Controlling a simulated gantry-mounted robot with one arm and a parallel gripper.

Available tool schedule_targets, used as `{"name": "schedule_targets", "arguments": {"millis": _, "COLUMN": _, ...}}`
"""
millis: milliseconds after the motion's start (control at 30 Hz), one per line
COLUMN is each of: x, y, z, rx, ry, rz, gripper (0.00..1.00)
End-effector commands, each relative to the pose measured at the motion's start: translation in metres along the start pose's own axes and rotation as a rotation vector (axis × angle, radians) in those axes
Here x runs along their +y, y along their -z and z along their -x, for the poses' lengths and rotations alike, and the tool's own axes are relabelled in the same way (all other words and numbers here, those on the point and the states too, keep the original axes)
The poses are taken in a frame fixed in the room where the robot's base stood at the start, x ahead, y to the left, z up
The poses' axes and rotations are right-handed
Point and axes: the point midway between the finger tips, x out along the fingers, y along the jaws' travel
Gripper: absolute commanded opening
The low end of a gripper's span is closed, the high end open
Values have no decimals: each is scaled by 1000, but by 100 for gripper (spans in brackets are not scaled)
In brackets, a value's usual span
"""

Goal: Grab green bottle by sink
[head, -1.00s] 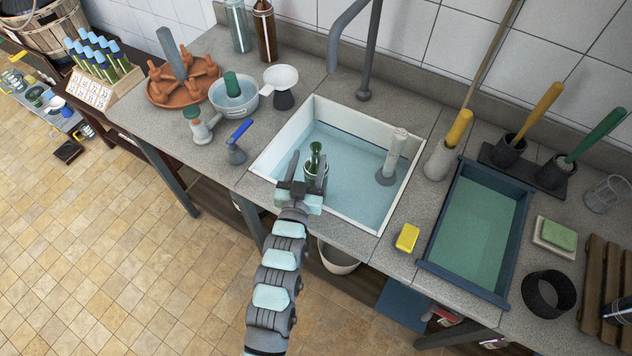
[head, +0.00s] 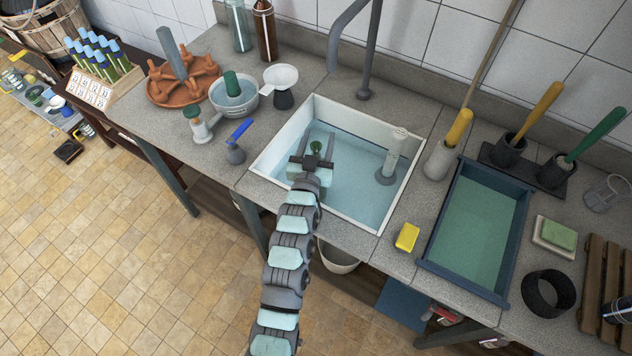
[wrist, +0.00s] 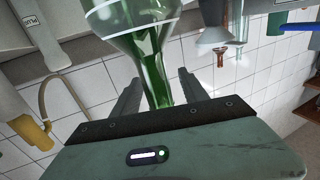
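A green glass bottle (head: 316,146) stands in the water-filled sink (head: 262,166), near its left side. In the head view only its dark green top shows; my gripper hides the rest. My gripper (head: 313,156) is over the sink's front left part, its two fingers spread on either side of the bottle. In the wrist view the green bottle (wrist: 155,60) appears upside down, its narrow neck between the open fingers (wrist: 162,90). A gap shows on both sides of the neck, so no grip is visible.
A grey-white upright cylinder (head: 393,155) stands in the sink's right part. The faucet (head: 366,60) rises behind the sink. A blue-handled tool (head: 238,140) is left of it, a yellow sponge (head: 407,237) and a blue tray (head: 463,270) right. Clear and brown bottles (head: 265,32) stand by the wall.

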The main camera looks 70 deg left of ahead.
Motion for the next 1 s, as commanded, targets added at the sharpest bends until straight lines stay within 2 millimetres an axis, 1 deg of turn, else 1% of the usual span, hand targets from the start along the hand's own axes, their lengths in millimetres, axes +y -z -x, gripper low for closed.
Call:
{"name": "schedule_targets", "arguments": {"millis": 33, "x": 0, "y": 0, "z": 0, "rx": 0, "ry": 0, "rz": 0, "gripper": 48}}
{"name": "schedule_targets", "arguments": {"millis": 67, "x": 0, "y": 0, "z": 0, "rx": 0, "ry": 0, "rz": 0, "gripper": 46}}
{"name": "schedule_targets", "arguments": {"millis": 600, "x": 0, "y": 0, "z": 0, "rx": 0, "ry": 0, "rz": 0, "gripper": 2}}
{"name": "schedule_targets", "arguments": {"millis": 633, "x": 0, "y": 0, "z": 0, "rx": 0, "ry": 0, "rz": 0, "gripper": 0}}
{"name": "schedule_targets", "arguments": {"millis": 1000, "x": 0, "y": 0, "z": 0, "rx": -1, "ry": 0, "rz": 0, "gripper": 0}}
